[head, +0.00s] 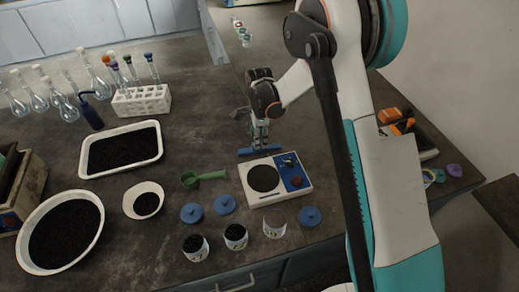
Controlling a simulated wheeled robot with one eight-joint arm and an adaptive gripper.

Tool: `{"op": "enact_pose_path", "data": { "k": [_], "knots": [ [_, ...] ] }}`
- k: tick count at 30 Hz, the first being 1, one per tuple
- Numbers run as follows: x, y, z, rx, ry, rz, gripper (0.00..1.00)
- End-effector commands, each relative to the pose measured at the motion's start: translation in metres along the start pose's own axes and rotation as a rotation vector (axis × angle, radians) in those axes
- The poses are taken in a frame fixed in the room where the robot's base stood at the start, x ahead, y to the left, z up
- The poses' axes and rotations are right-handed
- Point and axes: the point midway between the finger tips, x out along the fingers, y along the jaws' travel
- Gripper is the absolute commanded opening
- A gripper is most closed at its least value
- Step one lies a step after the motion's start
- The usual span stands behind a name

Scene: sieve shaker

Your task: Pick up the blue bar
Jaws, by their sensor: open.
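The blue bar (270,149) lies on the dark bench top in the head view, just behind the white scale. My gripper (260,142) points down over the middle of the bar and is open. Its fingers partly cover the bar. I cannot tell from this view whether the fingers touch the bar or straddle it.
A white scale (250,196) with a dark round plate stands just in front of the bar. A green scoop (205,175), blue lids (225,204) and jars (235,236) are nearby. A white tube rack (140,101) and black-filled tray (85,163) stand left.

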Motion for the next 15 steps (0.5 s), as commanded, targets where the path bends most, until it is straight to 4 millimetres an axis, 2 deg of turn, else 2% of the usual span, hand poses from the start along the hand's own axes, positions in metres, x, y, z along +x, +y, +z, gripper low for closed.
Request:
{"op": "enact_pose_path", "data": {
  "k": [9, 15],
  "knots": [
    [0.044, 0.004, -0.001, 0.0, 0.0, 0.0, 0.45],
    [0.046, 0.004, -0.001, 0.0, 0.0, 0.0, 0.45]
  ]
}}
